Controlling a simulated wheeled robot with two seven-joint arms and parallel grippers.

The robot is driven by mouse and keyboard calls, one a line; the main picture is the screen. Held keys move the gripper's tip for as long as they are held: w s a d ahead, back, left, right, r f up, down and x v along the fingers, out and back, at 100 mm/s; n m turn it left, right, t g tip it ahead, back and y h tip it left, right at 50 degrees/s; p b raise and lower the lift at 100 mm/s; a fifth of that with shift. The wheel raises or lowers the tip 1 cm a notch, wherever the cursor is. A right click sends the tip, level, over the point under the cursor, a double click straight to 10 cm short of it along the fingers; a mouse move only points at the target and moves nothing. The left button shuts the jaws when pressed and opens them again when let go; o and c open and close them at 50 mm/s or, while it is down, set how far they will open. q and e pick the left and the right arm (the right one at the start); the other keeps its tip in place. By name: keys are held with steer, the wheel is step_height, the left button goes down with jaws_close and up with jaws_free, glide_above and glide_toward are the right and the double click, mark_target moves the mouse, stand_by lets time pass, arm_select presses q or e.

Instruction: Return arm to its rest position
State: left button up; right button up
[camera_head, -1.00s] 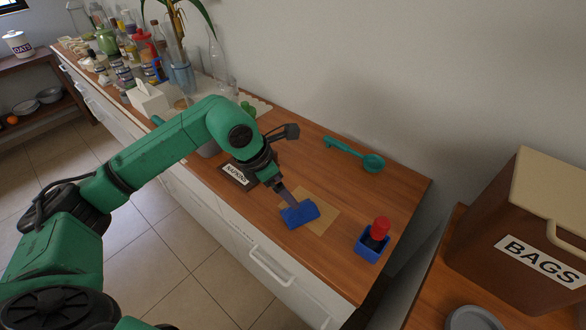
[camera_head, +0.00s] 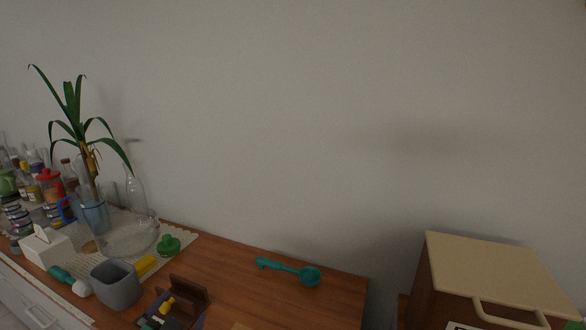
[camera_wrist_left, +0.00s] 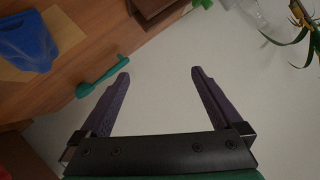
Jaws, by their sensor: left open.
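My left gripper (camera_wrist_left: 160,73) shows in the left wrist view. Its two dark purple fingers are spread wide, with nothing between them, in front of the pale wall. The gripper and arm do not clearly show in the head view. In the wrist view a blue object (camera_wrist_left: 27,42) lies at the upper left on the wooden counter, apart from the fingers. A teal scoop (camera_wrist_left: 100,77) is close to the left finger in that picture; it also lies on the counter in the head view (camera_head: 300,272). My right gripper is in neither view.
In the head view, a grey cup (camera_head: 116,288), a brown holder (camera_head: 188,293), a green-knobbed lid (camera_head: 168,245), a white tissue box (camera_head: 45,248) and a potted plant (camera_head: 92,215) crowd the counter's left. A brown bin (camera_head: 430,285) with a beige lid stands right. The wall above is clear.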

arm_select(q)
steer(key=s+f+n+g+h, duration=0.2)
steer(key=s+f+n+g, duration=0.2)
steer(key=s+f+g, duration=1)
steer(key=s+f+t, duration=0.1)
steer(key=s+f, duration=0.2)
steer(key=f, duration=0.7)
steer(key=s+f, duration=0.3)
steer(key=f, duration=0.7)
steer(key=s+f+t, duration=0.1)
steer(key=s+f, duration=0.2)
steer(key=f, duration=0.7)
steer(key=s+a+f, duration=0.2)
steer(key=s+f, duration=0.8)
steer(key=s, duration=0.3)
steer(key=shift+s+a+g+y, duration=0.25)
steer(key=shift+a+g+y, duration=0.05)
steer(key=shift+g, duration=0.1)
